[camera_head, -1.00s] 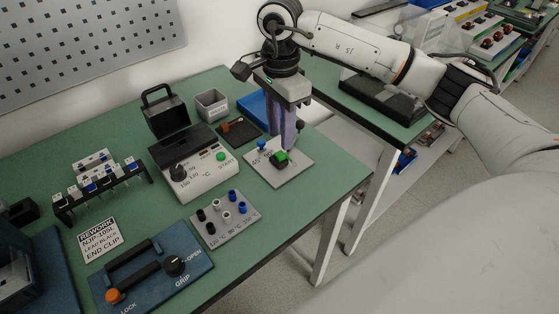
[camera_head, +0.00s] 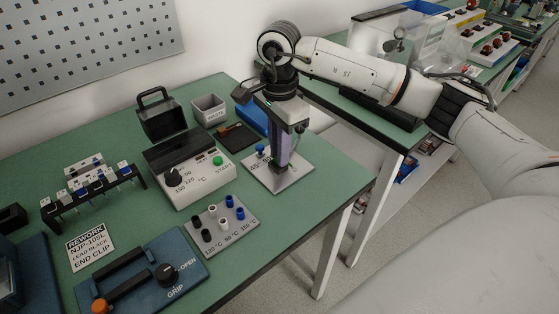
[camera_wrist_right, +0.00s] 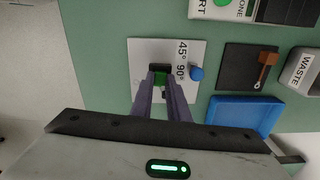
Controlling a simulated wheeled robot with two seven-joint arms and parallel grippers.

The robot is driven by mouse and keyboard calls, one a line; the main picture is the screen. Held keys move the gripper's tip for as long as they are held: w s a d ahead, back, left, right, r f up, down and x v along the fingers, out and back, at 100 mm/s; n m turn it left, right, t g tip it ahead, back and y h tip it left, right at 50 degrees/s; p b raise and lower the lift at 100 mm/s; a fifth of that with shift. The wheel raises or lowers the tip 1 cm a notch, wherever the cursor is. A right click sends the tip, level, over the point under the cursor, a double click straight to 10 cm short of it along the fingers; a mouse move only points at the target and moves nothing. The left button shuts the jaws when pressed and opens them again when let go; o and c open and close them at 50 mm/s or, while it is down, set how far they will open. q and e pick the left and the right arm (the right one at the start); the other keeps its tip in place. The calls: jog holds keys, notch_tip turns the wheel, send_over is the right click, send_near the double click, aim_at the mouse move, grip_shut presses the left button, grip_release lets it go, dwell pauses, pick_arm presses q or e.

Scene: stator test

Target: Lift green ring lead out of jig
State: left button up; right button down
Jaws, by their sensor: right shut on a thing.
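The jig is a pale plate marked 45° and 90° (camera_head: 290,180), lying near the table's right edge. It also shows in the wrist view (camera_wrist_right: 143,57). My right gripper (camera_head: 278,163) points down over it with purple-grey fingers. In the wrist view the right gripper's fingertips (camera_wrist_right: 160,82) are shut on the green ring lead (camera_wrist_right: 160,84), beside a dark block on the plate. In the head view the fingers hide the green piece. I cannot tell whether it is clear of the jig. My left gripper is out of view.
A blue peg (camera_wrist_right: 197,73) stands on the plate close to the fingers. A blue tray (camera_wrist_right: 240,113), a dark pad (camera_wrist_right: 247,66) and a WASTE bin (camera_head: 209,109) are nearby. A heater unit with a START button (camera_head: 190,178) and a peg board (camera_head: 222,225) lie to the left.

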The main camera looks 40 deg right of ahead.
jog(key=shift+r+p, duration=0.85)
jog(key=shift+r, duration=0.35)
